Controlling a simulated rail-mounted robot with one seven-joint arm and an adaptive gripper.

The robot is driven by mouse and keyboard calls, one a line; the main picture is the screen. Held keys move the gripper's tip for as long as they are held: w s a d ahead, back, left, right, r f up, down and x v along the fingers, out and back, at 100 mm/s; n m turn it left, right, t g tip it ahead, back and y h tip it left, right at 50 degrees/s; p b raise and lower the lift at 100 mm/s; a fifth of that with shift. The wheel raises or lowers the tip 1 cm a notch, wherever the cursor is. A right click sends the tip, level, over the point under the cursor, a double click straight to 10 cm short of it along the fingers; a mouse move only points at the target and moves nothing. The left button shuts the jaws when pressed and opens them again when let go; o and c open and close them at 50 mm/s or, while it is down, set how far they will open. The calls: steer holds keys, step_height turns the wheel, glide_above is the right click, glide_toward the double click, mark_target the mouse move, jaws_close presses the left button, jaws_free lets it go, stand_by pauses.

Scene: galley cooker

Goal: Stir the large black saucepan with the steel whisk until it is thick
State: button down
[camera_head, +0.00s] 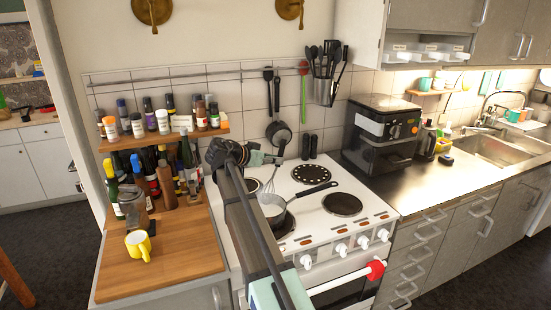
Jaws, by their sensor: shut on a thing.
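The large black saucepan (287,221) sits on the front left of the white stove top, its dark handle pointing right and up. Its inside looks pale; how thick the contents are I cannot tell. My gripper (279,160) is above and behind the pan, small in view, shut on the steel whisk (270,185). The whisk hangs down with its wires near the pan's far rim. Whether the wires are inside the pan I cannot tell. My arm crosses in front and hides the pan's left side.
Bare hotplates (311,174) lie behind and right of the pan. A black air fryer (382,132) stands right of the stove. A spice shelf (165,138), bottles and a yellow mug (138,246) are at left. Utensils hang on the back wall. The steel counter (412,180) has free room.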

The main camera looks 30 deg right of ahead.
steer(key=shift+s+a+f+b, duration=0.15)
steer(key=shift+a+f+b, duration=0.15)
steer(key=shift+f+b, duration=0.4)
steer(key=shift+s+a+f+b, duration=0.15)
steer(key=shift+a+f+b, duration=0.25)
steer(key=shift+f, duration=0.55)
steer(key=shift+s+a+f+b, duration=0.15)
steer(key=shift+a+f+b, duration=0.1)
steer(key=shift+f+b, duration=0.5)
steer(key=shift+f, duration=0.1)
steer(key=shift+s, duration=0.1)
